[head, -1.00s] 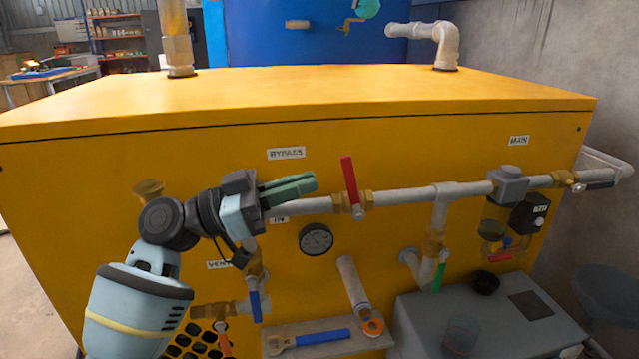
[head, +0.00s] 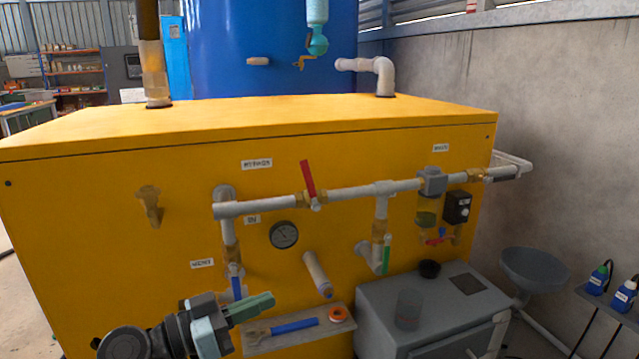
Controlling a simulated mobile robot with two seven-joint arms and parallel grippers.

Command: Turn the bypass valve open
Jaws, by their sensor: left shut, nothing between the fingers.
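The bypass valve's red handle (head: 308,178) stands nearly upright, leaning slightly left, across the grey horizontal pipe (head: 258,206). Its brass body sits in that pipe, right of and below the BYPASS label (head: 256,164) on the yellow cabinet (head: 120,240). My left gripper (head: 268,301) is at the bottom of the view, its green fingers shut and empty, pointing right. It is well below and left of the red handle, touching nothing that I can make out. It partly covers the left part of the lower pipework. My right gripper is not in view.
A blue-handled valve (head: 236,282) is just above my left gripper. A shelf (head: 290,338) with a blue-handled wrench (head: 294,326) and an orange ring lies beside it. A pressure gauge (head: 284,235), green handle (head: 386,255) and grey box (head: 440,300) are to the right.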

